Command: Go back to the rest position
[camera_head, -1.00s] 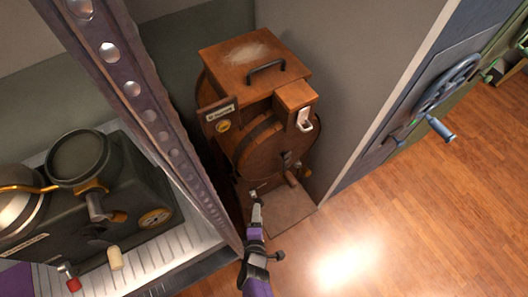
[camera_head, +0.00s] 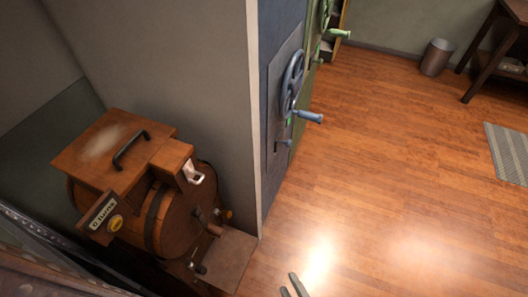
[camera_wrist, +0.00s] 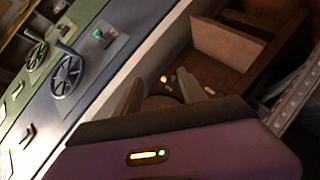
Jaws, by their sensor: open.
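My gripper (camera_head: 295,286) shows at the bottom edge of the head view, with only its two fingertips in sight. The tips are apart, with bare wooden floor between and around them. In the wrist view, my gripper (camera_wrist: 161,90) shows two separate fingers above the purple wrist body, and nothing is seen held between them. The rest of my arm is out of the head view.
A wooden barrel machine (camera_head: 180,220) with a boxy lid (camera_head: 110,145) stands left of my gripper. A blue cabinet with a handwheel (camera_head: 293,80) is beyond it. A bin (camera_head: 437,58) stands far right. The floor (camera_head: 400,170) between is clear.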

